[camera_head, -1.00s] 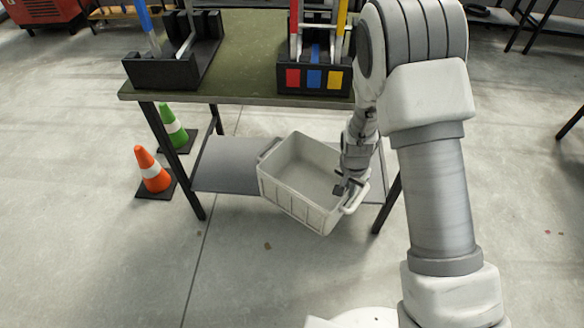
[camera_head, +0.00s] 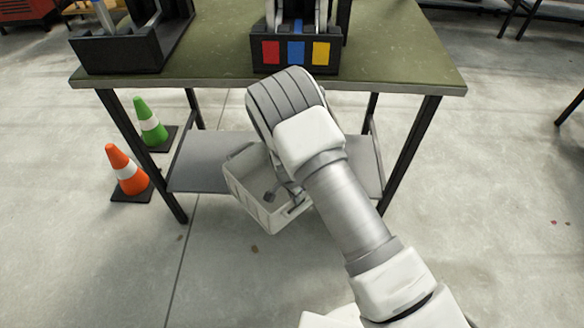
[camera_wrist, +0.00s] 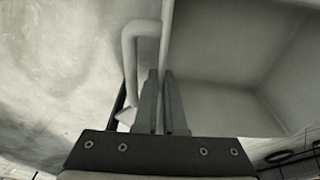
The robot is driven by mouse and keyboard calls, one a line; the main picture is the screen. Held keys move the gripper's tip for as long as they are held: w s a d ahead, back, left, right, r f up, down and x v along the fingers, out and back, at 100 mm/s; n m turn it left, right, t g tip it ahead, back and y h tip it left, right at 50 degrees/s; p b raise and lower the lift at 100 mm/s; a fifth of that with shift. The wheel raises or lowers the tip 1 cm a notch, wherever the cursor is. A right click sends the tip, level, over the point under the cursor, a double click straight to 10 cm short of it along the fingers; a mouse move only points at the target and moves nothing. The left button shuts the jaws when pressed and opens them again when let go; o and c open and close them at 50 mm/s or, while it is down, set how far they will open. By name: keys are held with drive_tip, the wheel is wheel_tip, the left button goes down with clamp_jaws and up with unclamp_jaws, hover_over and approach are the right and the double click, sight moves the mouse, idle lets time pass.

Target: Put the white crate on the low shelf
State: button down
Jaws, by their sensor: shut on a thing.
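The white crate (camera_head: 247,206) is empty and hangs at the front edge of the low shelf, turned at an angle, with its far part over the shelf in the picture. I cannot tell whether it touches the shelf. The low shelf (camera_head: 205,163) is a grey board under the green-topped table. My gripper is shut on the crate's near side; in the wrist view its fingers (camera_wrist: 160,80) straddle the crate wall beside the handle (camera_wrist: 130,45). My arm hides the crate's right part and the shelf's middle.
The table (camera_head: 400,75) stands on dark legs that frame the shelf, with a front leg (camera_head: 145,155) left of the crate. Black bins (camera_head: 296,52) stand on top. An orange cone (camera_head: 127,172) and a green cone (camera_head: 150,125) stand at left. Floor in front is clear.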

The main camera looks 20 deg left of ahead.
drive_tip(key=w+a+f+b, duration=0.1)
drive_tip(key=w+b, duration=0.2)
drive_tip(key=w, duration=0.4)
drive_tip(key=w+a+f+b, duration=0.2)
drive_tip(key=w+b, duration=0.1)
drive_tip(key=w, duration=0.4)
drive_tip(key=shift+a+f, duration=0.2)
drive_tip(key=shift+f, duration=0.15)
drive_tip(key=c, duration=1)
unclamp_jaws()
wheel_tip(320, 180, up, 8)
drive_tip(key=s+p, duration=0.1)
drive_tip(key=p, duration=0.1)
drive_tip(key=shift+a+f, duration=0.2)
drive_tip(key=shift+a, duration=0.05)
drive_tip(key=shift+s, duration=0.15)
